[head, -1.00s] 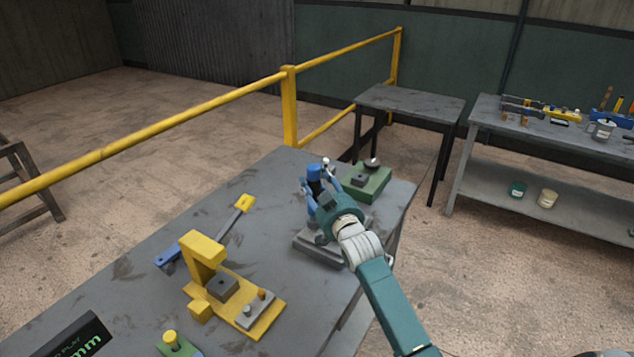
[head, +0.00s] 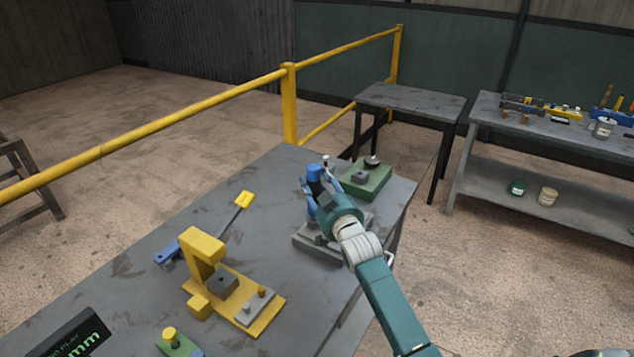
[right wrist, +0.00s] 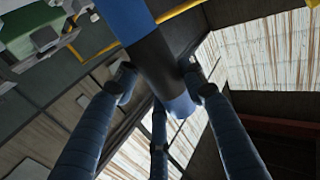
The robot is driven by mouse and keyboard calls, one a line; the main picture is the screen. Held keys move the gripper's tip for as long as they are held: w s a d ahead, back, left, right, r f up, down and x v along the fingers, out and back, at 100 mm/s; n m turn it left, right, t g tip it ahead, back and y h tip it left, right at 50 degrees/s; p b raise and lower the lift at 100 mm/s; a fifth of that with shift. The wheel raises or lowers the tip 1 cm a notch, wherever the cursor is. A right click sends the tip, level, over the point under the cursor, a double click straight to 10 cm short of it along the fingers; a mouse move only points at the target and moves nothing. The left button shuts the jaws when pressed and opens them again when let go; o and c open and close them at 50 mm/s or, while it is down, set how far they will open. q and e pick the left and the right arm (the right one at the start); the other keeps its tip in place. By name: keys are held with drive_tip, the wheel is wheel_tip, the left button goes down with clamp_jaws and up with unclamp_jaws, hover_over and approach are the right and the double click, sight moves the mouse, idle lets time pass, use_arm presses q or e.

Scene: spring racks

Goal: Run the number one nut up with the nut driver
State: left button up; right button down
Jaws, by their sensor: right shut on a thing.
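My right gripper (head: 318,193) is above a grey fixture (head: 312,244) at the far right part of the grey bench. It is shut on a blue tool with a black band (head: 315,172), which looks like the nut driver. In the right wrist view the tool (right wrist: 150,45) runs between the three fingers of the gripper (right wrist: 155,88). The tool's lower end and the number one nut are hidden behind the hand, so I cannot tell whether they touch. My left gripper is not in view.
A green block with grey parts (head: 368,183) stands just behind the hand. A display (head: 72,340) is at the front left.

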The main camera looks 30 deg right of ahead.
sight(317, 166)
drive_tip(key=shift+s+f+b, duration=0.1)
drive_tip(key=shift+f+b, duration=0.35)
drive_tip(key=shift+f, duration=0.5)
idle(1.9)
drive_tip(key=shift+a+r, duration=0.1)
wheel_tip(317, 166, up, 2)
drive_tip(key=shift+r+p, duration=0.15)
drive_tip(key=shift+p, duration=0.95)
drive_tip(key=shift+r+p, duration=2.2)
drive_tip(key=shift+r, duration=0.5)
drive_tip(key=shift+f, duration=0.1)
